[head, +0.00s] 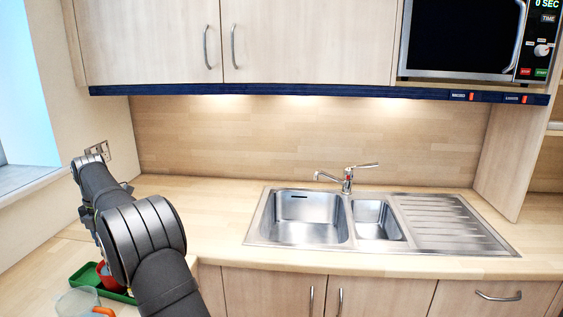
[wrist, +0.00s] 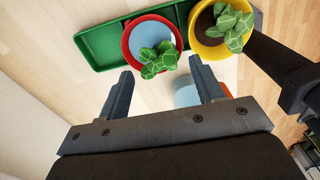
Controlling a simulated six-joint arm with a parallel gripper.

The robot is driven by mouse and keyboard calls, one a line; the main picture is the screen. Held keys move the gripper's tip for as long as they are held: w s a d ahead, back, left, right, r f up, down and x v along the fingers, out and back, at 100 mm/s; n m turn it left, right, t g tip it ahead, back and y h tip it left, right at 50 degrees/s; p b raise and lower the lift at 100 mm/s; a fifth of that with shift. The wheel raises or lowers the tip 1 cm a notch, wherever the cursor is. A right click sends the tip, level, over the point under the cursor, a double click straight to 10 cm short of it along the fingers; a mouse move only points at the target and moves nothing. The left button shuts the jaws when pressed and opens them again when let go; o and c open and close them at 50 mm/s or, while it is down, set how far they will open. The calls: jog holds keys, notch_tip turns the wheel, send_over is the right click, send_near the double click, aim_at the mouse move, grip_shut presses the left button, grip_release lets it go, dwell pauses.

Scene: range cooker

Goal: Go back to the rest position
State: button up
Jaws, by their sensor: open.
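My gripper (wrist: 160,64) is open, with its two dark fingers spread and nothing seen held between them. In the wrist view, a red-rimmed pot (wrist: 127,41) with a pale blue inside and a green leafy plant shows beyond the fingertips. It is on a green tray (wrist: 95,47). A yellow pot (wrist: 207,48) with dark soil and a plant is to its right. In the head view, my arm runs along the left side and the gripper itself is hidden. The green tray (head: 85,277) and red pot (head: 106,280) show there, partly behind my arm.
A clear cup (head: 76,302) with an orange part stands at the front left, near my arm. The sink (head: 257,230) and worktop right of my arm are clear. Wall cupboards (head: 150,45) and a microwave (head: 455,40) hang above. A window wall is at left.

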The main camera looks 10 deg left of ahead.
notch_tip(320, 180, down, 4)
jog(key=shift+r, duration=1.65)
jog(key=shift+r, duration=4.35)
notch_tip(320, 180, down, 12)
jog(key=shift+f, duration=0.2)
notch_tip(320, 180, up, 10)
jog(key=shift+r, duration=0.25)
jog(key=s+d+n, duration=0.5)
jog(key=s+d, duration=1.4)
jog(key=s, duration=0.3)
jog(key=shift+s, duration=0.35)
